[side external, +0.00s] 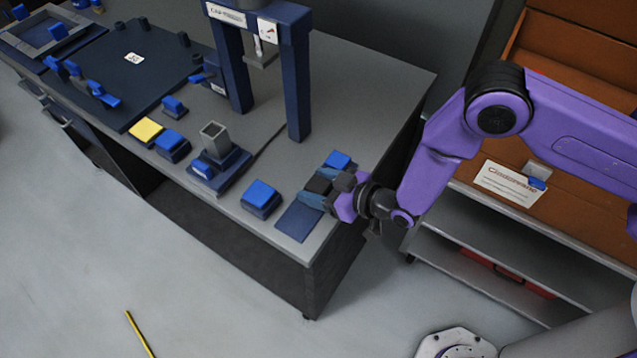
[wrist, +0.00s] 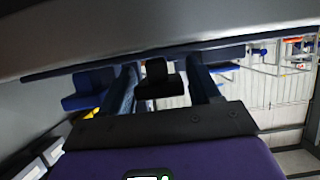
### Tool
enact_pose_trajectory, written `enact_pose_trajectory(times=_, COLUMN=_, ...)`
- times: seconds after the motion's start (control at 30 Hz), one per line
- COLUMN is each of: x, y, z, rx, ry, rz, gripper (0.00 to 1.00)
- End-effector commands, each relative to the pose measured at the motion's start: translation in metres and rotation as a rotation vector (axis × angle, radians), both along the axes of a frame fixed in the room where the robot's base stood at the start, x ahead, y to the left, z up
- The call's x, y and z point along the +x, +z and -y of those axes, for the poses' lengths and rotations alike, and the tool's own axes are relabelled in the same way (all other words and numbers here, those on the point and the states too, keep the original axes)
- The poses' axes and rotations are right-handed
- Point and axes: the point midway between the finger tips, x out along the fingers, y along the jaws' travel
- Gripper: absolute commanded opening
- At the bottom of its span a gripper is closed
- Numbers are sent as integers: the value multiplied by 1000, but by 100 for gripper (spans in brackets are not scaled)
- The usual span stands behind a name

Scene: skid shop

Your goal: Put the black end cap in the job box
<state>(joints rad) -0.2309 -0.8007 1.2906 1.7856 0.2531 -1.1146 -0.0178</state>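The black end cap (side external: 319,184) is at the right end of the grey bench, by a flat dark blue mat. My gripper (side external: 318,190) is low over this end, with its blue fingers on either side of the cap. In the wrist view the cap (wrist: 161,80) shows between the two fingers, with a thin gap at the right finger; contact on the left is unclear. The gripper looks open. A large orange-brown box (side external: 575,55), which may be the job box, stands right of the bench; my arm hides part of it.
A blue block (side external: 261,196) and a mat (side external: 300,220) lie left of my gripper. A dark blue press frame (side external: 299,90) rises behind. A grey square tube stands in a blue holder (side external: 218,170). Grey shelves (side external: 480,270) stand below the orange-brown box.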

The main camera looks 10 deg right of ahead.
Motion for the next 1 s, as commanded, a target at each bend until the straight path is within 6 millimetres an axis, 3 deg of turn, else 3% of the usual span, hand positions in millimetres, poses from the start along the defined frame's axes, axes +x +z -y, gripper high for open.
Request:
enact_pose_trajectory(times=0.57, x=-2, y=1, z=2, rx=-1, ry=0, rz=-1, gripper=76)
enact_pose_trajectory(times=0.77, x=-16, y=10, z=17, rx=-1, ry=0, rz=-1, gripper=76)
enact_pose_trajectory(times=1.0, x=-38, y=36, z=35, rx=-2, ry=0, rz=-1, gripper=76)
